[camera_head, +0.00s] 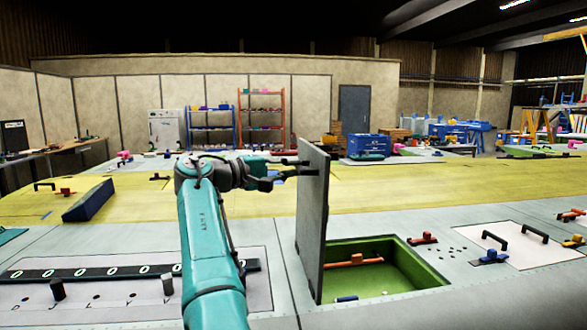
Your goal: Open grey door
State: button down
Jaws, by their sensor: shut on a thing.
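The grey door (312,222) is a flat panel standing upright on its edge at the left side of a green-lined recess (408,268) in the grey work surface. The recess is uncovered. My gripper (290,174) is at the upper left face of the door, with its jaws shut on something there. I take this to be the door's handle, though the contact is small and partly hidden by the gripper. My teal arm reaches up from the bottom centre to it.
An orange-red bar (354,261) lies in the recess. A panel with black handles (515,240) and clamps is at right. A dark block (89,201) rests at left. Knobs stand on a white panel (130,290) at lower left. The yellow surface behind has free room.

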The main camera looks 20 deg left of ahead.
jog(key=c, duration=1.2)
grip_release()
jog(key=shift+o, duration=0.2)
jog(key=v, duration=1.2)
jog(key=shift+w, duration=0.1)
